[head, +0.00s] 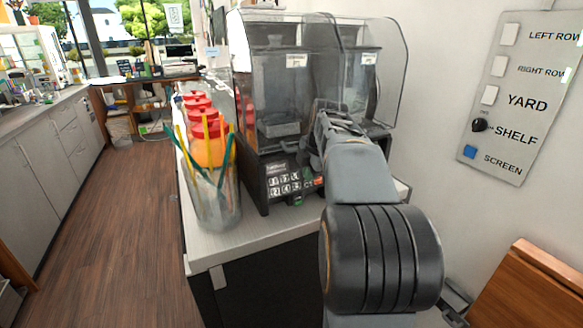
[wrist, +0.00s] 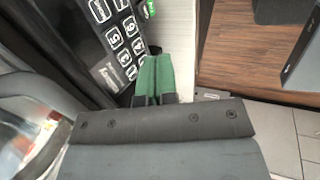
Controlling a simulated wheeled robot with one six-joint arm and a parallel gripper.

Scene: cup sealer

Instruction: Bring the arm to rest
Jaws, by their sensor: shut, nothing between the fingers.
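My gripper (wrist: 153,78) shows in the wrist view with its two green fingers together, shut and empty. It is close to the dark front panel of the cup sealer (wrist: 75,40), with a keypad of white numbered buttons to its upper left. In the head view my grey arm reaches up from the lower right to the front of the sealer (head: 282,75), covering part of its right side. My fingertips are hidden there by the arm, and I cannot tell whether they touch the panel.
A clear container of coloured sticks or straws (head: 215,195) stands left of the sealer on the white counter (head: 255,236). Red-lidded jars (head: 197,100) stand behind it. A labelled switch panel (head: 510,100) is on the right wall. The wooden floor (head: 110,200) on the left is clear.

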